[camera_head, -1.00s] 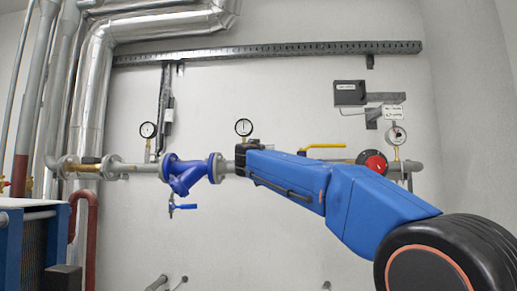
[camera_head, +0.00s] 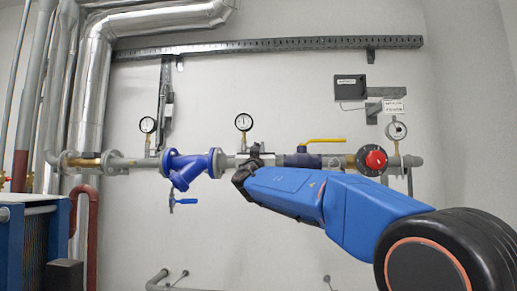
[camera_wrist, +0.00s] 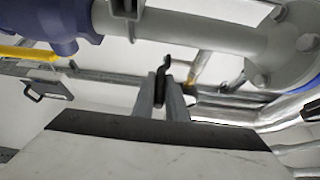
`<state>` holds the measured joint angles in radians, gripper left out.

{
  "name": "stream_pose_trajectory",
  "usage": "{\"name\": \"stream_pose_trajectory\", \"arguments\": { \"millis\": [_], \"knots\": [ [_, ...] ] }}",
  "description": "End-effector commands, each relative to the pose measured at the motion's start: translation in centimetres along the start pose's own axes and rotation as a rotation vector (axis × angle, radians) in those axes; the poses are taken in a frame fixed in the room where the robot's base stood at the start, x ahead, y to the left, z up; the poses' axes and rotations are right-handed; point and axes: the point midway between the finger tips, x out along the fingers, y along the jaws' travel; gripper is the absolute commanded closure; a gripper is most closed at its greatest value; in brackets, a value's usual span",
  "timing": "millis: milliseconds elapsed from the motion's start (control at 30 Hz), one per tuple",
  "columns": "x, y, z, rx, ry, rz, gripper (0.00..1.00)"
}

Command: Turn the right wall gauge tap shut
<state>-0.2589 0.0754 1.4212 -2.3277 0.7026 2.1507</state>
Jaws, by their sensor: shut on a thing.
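Below the middle gauge (camera_head: 243,122), a small tap (camera_head: 256,150) sits on the grey wall pipe, just above the tip of my arm. In the wrist view, my gripper (camera_wrist: 164,98) points at the pipework. Its two grey fingers are closed on a small black tap lever (camera_wrist: 163,68), whose end sticks up between them. The head view does not show the fingers clearly, as the dark wrist covers them. How far the tap is turned cannot be told. Another gauge (camera_head: 396,131) stands farther right, and one (camera_head: 148,125) farther left.
A blue strainer (camera_head: 187,168) with a blue-handled valve (camera_head: 183,202) is left of my arm tip. A yellow lever (camera_head: 320,141) and a red round knob (camera_head: 376,159) are to the right on the same pipe. The wall below the pipe is mostly clear.

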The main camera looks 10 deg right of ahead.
Motion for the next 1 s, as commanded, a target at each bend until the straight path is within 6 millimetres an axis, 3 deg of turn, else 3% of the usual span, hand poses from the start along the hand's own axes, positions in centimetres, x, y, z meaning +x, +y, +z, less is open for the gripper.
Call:
{"name": "stream_pose_trajectory", "arguments": {
  "millis": [367, 400, 467, 500, 833, 1000],
  "knots": [
    [-0.1, 0.0, 0.2, -0.001, 0.0, 0.0, 1.0],
    [-0.1, 0.0, 0.2, -0.001, 0.0, 0.0, 0.85],
    [-0.1, 0.0, 0.2, -0.001, 0.0, 0.0, 0.71],
    [0.0, 0.0, 0.2, -0.001, 0.0, 0.0, 0.69],
    [-0.3, 0.0, 0.1, -0.001, 0.001, 0.0, 0.69],
    [-2.1, 0.0, 0.1, 0.0, 0.0, -0.001, 0.69]
  ]
}}
